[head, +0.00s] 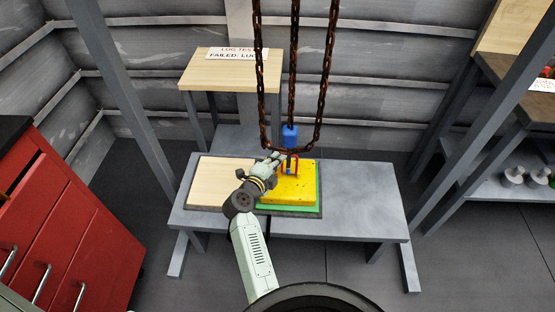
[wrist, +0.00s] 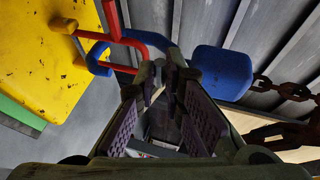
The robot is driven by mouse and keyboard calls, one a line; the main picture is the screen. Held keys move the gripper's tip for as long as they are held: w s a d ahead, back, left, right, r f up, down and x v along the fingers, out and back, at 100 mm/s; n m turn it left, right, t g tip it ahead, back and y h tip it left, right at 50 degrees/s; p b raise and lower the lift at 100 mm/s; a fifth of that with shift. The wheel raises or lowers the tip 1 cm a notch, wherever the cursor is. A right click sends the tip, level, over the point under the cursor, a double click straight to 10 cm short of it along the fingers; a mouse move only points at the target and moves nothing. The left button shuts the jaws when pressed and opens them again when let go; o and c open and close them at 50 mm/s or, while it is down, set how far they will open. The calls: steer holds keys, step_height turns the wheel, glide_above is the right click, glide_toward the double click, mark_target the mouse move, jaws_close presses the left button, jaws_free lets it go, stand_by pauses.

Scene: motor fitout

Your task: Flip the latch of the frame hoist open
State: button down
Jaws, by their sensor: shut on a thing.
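The frame hoist's blue hook block (head: 289,136) hangs on a rusty chain above the yellow block (head: 290,187). In the wrist view the blue body (wrist: 222,72) is right of my fingertips, and a blue hook loop (wrist: 98,58) is to their left. The loop crosses a red bar lug (wrist: 128,42) beside the yellow block (wrist: 40,45). My gripper (head: 277,158) reaches the hook from the left. In the wrist view my gripper (wrist: 165,72) has its fingertips together at the hook, between body and loop. The fingers hide the latch and what they hold.
The yellow block sits on a green base (head: 309,207) on the grey bench (head: 365,190), right of a wooden board (head: 215,181). Rusty chains (head: 327,75) hang on both sides of the hook. A red cabinet (head: 65,215) stands at left. The bench's right end is clear.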

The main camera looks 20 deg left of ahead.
steer(key=r+g, duration=0.1)
steer(key=g, duration=0.1)
steer(key=r+n+g, duration=0.1)
steer(key=g, duration=0.1)
steer(key=shift+w, duration=0.2)
steer(key=shift+h, duration=0.3)
steer(key=c, duration=1.7)
jaws_free()
steer(key=shift+g, duration=0.3)
steer(key=shift+v, duration=4)
